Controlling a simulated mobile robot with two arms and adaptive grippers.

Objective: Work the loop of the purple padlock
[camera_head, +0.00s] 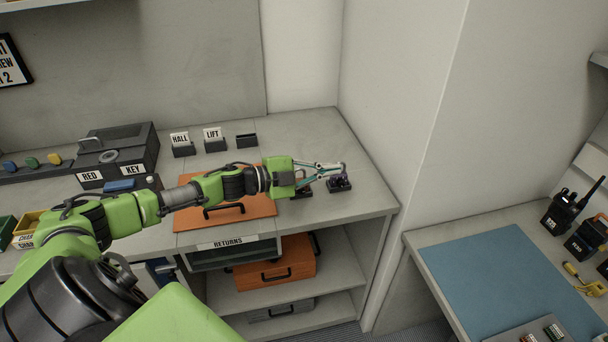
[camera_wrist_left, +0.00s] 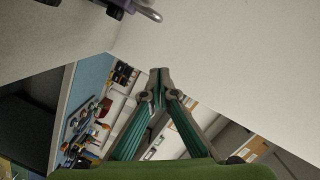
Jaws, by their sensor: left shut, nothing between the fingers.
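The purple padlock (camera_head: 342,177) sits on a small dark base at the right end of the grey counter, partly hidden by my gripper. In the left wrist view a purple part of it (camera_wrist_left: 118,4) shows at the top edge with a grey metal piece, cut off by the frame. My left gripper (camera_head: 338,166) reaches in from the left, close to the padlock; whether it touches is unclear. In the left wrist view its fingertips (camera_wrist_left: 160,76) are together and empty, apart from the purple part. My right gripper is not in view.
Another dark base with a reddish item (camera_head: 304,186) is partly hidden under my gripper. HALL (camera_head: 181,146) and LIFT (camera_head: 214,141) holders stand behind. A wall rises right of the counter.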

